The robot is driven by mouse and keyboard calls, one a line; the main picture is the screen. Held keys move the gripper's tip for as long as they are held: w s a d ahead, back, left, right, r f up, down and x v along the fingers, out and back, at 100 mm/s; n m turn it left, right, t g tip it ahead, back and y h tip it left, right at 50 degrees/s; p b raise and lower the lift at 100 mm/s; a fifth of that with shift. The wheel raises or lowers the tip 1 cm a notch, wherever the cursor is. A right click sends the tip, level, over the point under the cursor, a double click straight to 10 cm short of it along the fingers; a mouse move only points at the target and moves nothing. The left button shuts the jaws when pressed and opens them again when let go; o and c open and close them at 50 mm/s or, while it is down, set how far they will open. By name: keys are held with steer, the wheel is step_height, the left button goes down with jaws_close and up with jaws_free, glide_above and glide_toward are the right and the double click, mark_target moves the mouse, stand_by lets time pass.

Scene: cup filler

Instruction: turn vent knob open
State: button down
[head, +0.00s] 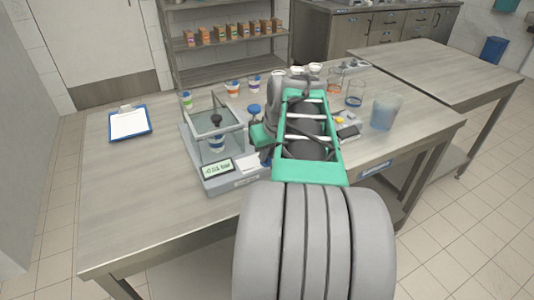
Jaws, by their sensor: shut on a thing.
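The filler device (222,180) stands on the near table, with a clear-walled box (214,122) on top and a lit display (218,169) in front. A small cup with a blue top (217,130) is inside the box. A blue round knob or cap (254,109) shows just right of the box; I cannot tell whether it is the vent knob. My gripper (265,150) is low at the device's right side, mostly hidden by my green and grey arm. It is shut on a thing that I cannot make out.
A clipboard (130,123) lies at the left. Small lidded cups (233,90) stand behind the device. The table's front left is clear.

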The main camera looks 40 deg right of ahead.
steer(key=c, duration=1.5)
jaws_free()
steer(key=shift+r, duration=0.1)
steer(key=p+v, duration=0.1)
steer(key=v, duration=0.6)
steer(key=shift+s+r, duration=0.1)
steer(key=shift+r, duration=0.25)
steer(key=w+a+n+y+p, duration=0.1)
steer(key=w+a+p, duration=0.1)
steer(key=a, duration=0.5)
steer(key=w+a+n+p, duration=0.1)
steer(key=a+p, duration=0.2)
steer(key=a, duration=0.3)
steer(key=shift+n+g, duration=0.6)
steer(key=shift+n, duration=0.2)
steer(key=s+a+f+p, duration=0.1)
steer(key=a, duration=0.3)
steer(key=s+a+f+p, duration=0.1)
steer(key=s+a, duration=0.1)
steer(key=a, duration=0.3)
steer(key=s+a+f+p, duration=0.1)
steer(key=s+a+f, duration=0.1)
steer(key=a, duration=0.2)
steer(key=shift+s+a+p, duration=0.1)
steer(key=shift+a+p, duration=0.25)
steer(key=shift+p, duration=0.05)
